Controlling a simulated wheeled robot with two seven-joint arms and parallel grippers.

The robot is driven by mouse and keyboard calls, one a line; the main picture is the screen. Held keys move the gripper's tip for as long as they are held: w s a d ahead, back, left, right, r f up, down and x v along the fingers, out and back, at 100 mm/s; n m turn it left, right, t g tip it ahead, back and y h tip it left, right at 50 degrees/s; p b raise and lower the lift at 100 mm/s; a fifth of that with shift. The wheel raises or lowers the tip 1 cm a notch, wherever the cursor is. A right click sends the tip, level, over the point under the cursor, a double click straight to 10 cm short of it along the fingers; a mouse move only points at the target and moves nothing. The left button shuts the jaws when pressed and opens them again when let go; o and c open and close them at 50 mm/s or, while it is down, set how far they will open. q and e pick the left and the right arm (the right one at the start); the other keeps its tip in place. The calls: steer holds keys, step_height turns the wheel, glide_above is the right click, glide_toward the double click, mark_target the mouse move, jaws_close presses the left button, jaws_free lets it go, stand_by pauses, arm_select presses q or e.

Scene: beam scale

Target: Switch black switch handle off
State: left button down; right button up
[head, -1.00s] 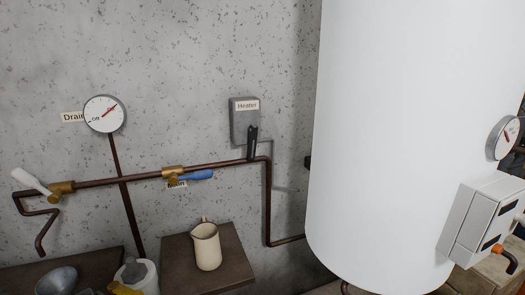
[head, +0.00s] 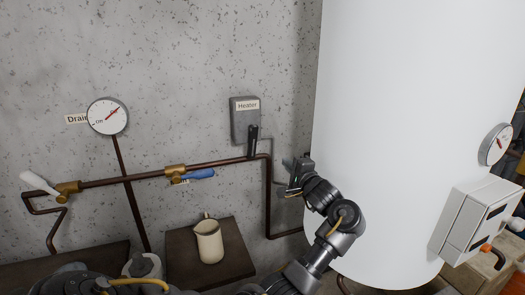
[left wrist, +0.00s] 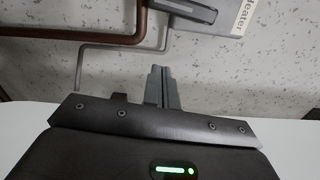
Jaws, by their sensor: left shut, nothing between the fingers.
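The black switch handle (head: 252,140) hangs down from the grey Heater box (head: 245,117) on the wall. In the left wrist view, the handle (left wrist: 185,11) and the box (left wrist: 235,14) show at the top edge, partly cut off. My left gripper (head: 299,168) is to the right of the handle and a little lower, beside the white tank, apart from the handle. In the left wrist view its fingers (left wrist: 161,86) are together with nothing between them, pointing toward the wall below the handle. My right gripper is not in view.
A brown pipe (head: 220,163) with a blue valve lever (head: 200,174) runs just below the switch. A thin grey conduit (left wrist: 110,46) crosses the wall near the handle. The large white tank (head: 410,130) stands at right. A cream jug (head: 209,242) sits on a brown table.

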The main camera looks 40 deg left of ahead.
mark_target(253, 143)
arm_select(q)
steer(key=shift+a+r, duration=0.15)
steer(key=w+a+p, duration=0.1)
steer(key=a+p, duration=0.2)
steer(key=a, duration=0.8)
steer(key=shift+a+r+p, duration=0.2)
steer(key=shift+p, duration=0.1)
